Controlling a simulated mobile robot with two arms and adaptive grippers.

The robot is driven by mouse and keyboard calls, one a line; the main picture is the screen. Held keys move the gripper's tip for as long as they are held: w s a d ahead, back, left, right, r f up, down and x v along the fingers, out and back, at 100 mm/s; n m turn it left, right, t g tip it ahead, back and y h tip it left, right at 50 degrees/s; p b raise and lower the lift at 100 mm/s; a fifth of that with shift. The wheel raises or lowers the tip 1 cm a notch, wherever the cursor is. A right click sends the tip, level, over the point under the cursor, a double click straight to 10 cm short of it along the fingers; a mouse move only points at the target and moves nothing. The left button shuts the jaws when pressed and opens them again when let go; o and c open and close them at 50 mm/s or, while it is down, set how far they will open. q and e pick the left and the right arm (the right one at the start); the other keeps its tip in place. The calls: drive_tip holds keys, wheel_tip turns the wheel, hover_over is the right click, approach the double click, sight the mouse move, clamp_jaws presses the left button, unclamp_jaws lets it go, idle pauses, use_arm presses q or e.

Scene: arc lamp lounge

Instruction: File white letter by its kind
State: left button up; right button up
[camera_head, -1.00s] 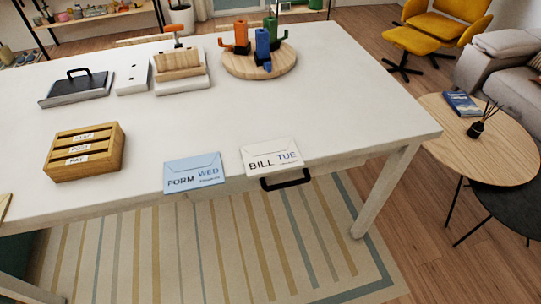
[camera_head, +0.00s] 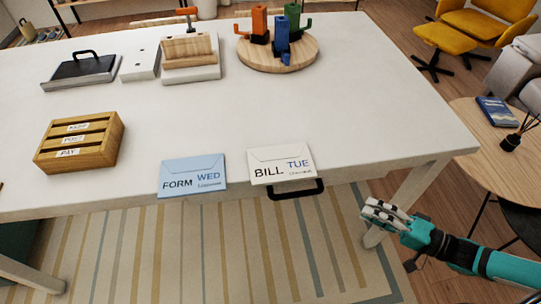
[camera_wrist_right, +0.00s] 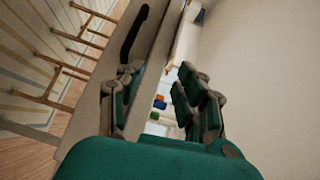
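The white letter (camera_head: 281,165), marked BILL and TUE, lies flat at the table's front edge, right of the blue letter (camera_head: 193,176), marked FORM and WED. A wooden sorter (camera_head: 95,152) with stacked slots stands at the left; its lowest label reads PAY, the middle seems to read POST, and the top is unclear. My right gripper (camera_head: 376,214) is beyond the front edge, right of the white letter and apart from it. In the right wrist view its fingers (camera_wrist_right: 158,98) are spread with nothing between them. My left gripper is not seen.
The white table (camera_head: 370,125) has free room at its middle and right. At the back are a black-handled block (camera_head: 82,69), a wooden holder on a white base (camera_head: 190,58), and a round wooden board (camera_head: 278,57) with coloured holders. A black handle (camera_head: 296,189) juts below the front edge.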

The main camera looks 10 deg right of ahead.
wheel_tip(320, 180, up, 2)
drive_tip(key=a+y, duration=0.1)
drive_tip(key=a, duration=0.1)
drive_tip(key=p, duration=0.2)
approach(301, 179)
drive_tip(key=x, duration=0.4)
drive_tip(key=shift+g, duration=0.3)
drive_tip(key=p+x, duration=0.1)
drive_tip(key=x, duration=0.4)
drive_tip(key=shift+w+r, duration=0.1)
drive_tip(key=shift+r, duration=0.05)
drive_tip(key=shift+w+a, duration=0.1)
drive_tip(key=shift+a, duration=0.05)
drive_tip(key=shift+c, duration=0.4)
clamp_jaws()
